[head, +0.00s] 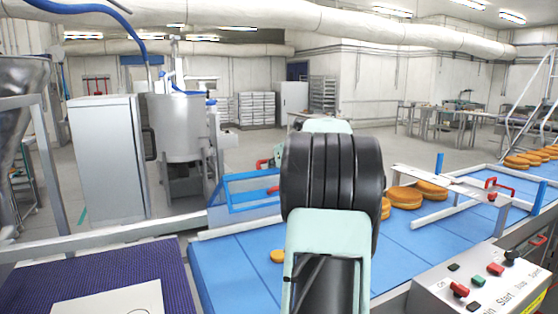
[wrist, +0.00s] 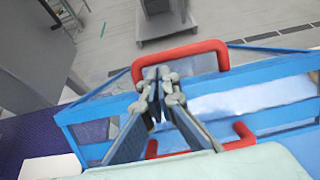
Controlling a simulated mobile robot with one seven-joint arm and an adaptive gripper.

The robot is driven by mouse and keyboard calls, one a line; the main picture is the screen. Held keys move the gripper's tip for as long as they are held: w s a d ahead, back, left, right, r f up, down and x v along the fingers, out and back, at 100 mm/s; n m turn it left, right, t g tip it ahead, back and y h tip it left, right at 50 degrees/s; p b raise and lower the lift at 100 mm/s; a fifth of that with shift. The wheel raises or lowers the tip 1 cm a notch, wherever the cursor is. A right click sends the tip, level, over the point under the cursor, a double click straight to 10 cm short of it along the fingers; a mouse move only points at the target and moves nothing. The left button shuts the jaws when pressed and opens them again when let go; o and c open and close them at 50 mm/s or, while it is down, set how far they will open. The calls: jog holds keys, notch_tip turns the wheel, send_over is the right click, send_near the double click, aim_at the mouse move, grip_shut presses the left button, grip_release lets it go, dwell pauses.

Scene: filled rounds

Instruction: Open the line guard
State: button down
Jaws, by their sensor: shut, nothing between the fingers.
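The line guard, a blue-framed box with clear panels (head: 222,199), stands over the left part of the blue conveyor in the head view. In the wrist view its blue frame (wrist: 92,117) spans the picture. One red handle (wrist: 205,48) lies just beyond my gripper (wrist: 159,78), and a second red bar (wrist: 242,130) shows nearer. My gripper's fingers are together and empty, overlapping the far handle in the picture; I cannot tell if they touch it. In the head view my arm hides most of the gripper and the guard's right side.
Orange-brown rounds (head: 404,197) lie on the blue belt (head: 245,252) right of my arm, beside a second rail with a red handle (head: 499,185). A control box (head: 478,284) with red and green buttons stands at front right. A steel vat (head: 180,128) stands behind left.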

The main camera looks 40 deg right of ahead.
jog(key=shift+w+d+f, duration=0.15)
jog(key=shift+w+f, duration=0.1)
jog(key=shift+w, duration=0.3)
jog(key=shift+r, duration=0.1)
jog(key=shift+w+r+p, duration=0.15)
jog(key=shift+r+p, duration=0.1)
jog(key=shift+p, duration=0.25)
jog(key=w+d+r+p, duration=0.4)
jog(key=w+r+p, duration=0.5)
jog(key=w, duration=0.2)
jog(key=shift+w+r, duration=0.25)
jog(key=shift+d, duration=0.1)
dwell(0.8)
